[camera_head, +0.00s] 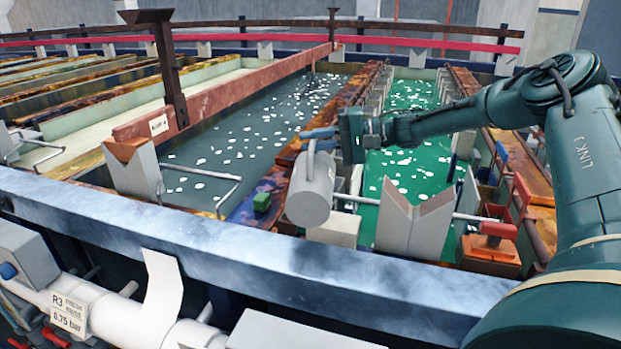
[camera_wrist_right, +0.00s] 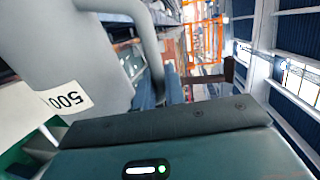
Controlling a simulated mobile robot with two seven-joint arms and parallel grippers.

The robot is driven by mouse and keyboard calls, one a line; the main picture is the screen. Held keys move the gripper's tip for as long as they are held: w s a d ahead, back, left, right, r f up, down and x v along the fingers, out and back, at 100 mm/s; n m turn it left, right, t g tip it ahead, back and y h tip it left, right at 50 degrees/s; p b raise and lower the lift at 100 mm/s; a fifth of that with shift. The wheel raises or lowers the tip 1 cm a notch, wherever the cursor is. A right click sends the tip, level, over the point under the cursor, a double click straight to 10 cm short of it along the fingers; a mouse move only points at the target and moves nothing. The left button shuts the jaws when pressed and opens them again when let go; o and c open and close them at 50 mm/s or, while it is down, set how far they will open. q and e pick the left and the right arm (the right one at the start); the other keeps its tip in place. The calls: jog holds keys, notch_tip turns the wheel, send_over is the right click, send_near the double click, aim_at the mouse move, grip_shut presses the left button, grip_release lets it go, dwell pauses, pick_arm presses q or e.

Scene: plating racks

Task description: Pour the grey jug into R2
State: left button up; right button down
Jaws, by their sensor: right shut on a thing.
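The grey jug (camera_head: 310,190) hangs above the rusty divider between a dark grey tank (camera_head: 230,150) and a green tank (camera_head: 405,165). It looks tilted; I cannot see its mouth or any stream from it. My right gripper (camera_head: 320,140) reaches in from the right and is shut on the jug's handle. In the right wrist view the jug (camera_wrist_right: 65,50) fills the left side, with a label reading 500 and its handle (camera_wrist_right: 150,45) running to the gripper (camera_wrist_right: 170,90). I can read no R2 mark on either tank. My left gripper is not in view.
White V-shaped supports (camera_head: 416,222) stand along the near tank edge. A red-handled valve (camera_head: 498,230) is at the right. A blue rail (camera_head: 200,225) crosses in front, above a pipe with an R3 fresh rinse sign (camera_head: 68,312).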

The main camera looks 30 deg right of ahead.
aim_at(312, 145)
dwell(0.3)
jog(key=shift+s+a+r+n+t, duration=0.15)
jog(key=shift+s+a+r+n, duration=0.15)
jog(key=shift+s+a+n, duration=0.4)
jog(key=shift+s+a+r+n+t, duration=0.15)
jog(key=shift+s+a+r+n, duration=0.15)
jog(key=shift+s+a+n, duration=0.4)
jog(key=shift+s+d, duration=0.1)
jog(key=shift+s+a+r+n+t+h, duration=0.2)
jog(key=shift+s+a+r+n, duration=0.3)
jog(key=shift+n, duration=0.3)
jog(key=shift+s+a+r+n+t+h, duration=0.1)
jog(key=shift+s+a+r+n+t, duration=0.15)
jog(key=shift+s+a+n, duration=0.4)
jog(key=shift+d, duration=0.15)
jog(key=shift+s+f+n+b, duration=0.15)
jog(key=shift+s+n+b, duration=0.15)
jog(key=shift+n, duration=0.25)
jog(key=shift+s+a+n+t+b, duration=0.25)
jog(key=shift+s+a+n+b, duration=0.35)
jog(key=shift+n, duration=0.5)
